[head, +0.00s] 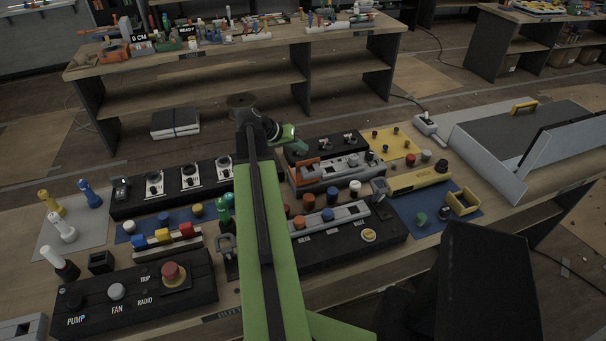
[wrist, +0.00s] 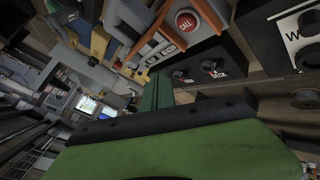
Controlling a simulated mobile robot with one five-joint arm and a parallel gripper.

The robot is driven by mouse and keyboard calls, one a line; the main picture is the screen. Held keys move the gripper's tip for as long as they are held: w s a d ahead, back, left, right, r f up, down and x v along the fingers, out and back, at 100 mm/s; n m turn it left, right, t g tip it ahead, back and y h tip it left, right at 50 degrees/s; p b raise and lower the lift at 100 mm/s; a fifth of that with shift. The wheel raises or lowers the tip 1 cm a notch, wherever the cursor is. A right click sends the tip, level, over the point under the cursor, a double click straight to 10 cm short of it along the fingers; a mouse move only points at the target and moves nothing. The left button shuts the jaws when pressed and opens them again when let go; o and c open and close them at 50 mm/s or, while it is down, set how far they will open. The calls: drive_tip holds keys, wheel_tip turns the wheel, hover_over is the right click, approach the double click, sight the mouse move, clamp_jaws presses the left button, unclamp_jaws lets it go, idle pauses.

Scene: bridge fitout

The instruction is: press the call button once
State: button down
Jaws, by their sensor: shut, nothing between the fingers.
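The call button (wrist: 187,21) is a red round button marked CALL, in a pale square surround on a grey-sided box near the top of the wrist view. I cannot tell which control in the head view is this button. My gripper (wrist: 158,90) is shut and empty, with its green fingers together below and left of the button in the wrist view. The fingers look apart from the button. In the head view my gripper (head: 289,134) is above the back of the bench, partly hidden by my arm.
A black box with knobs (wrist: 211,70) lies right of the fingers in the wrist view. In the head view, a black panel with pump and fan controls (head: 135,292) is at front left. A large grey case (head: 510,135) is at right. Upright pegs crowd the left side.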

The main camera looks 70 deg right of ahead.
drive_tip(key=shift+f, duration=0.1)
wheel_tip(320, 180, down, 9)
drive_tip(key=b, duration=0.9)
drive_tip(key=shift+r, duration=0.2)
idle(1.4)
drive_tip(key=shift+f, duration=0.15)
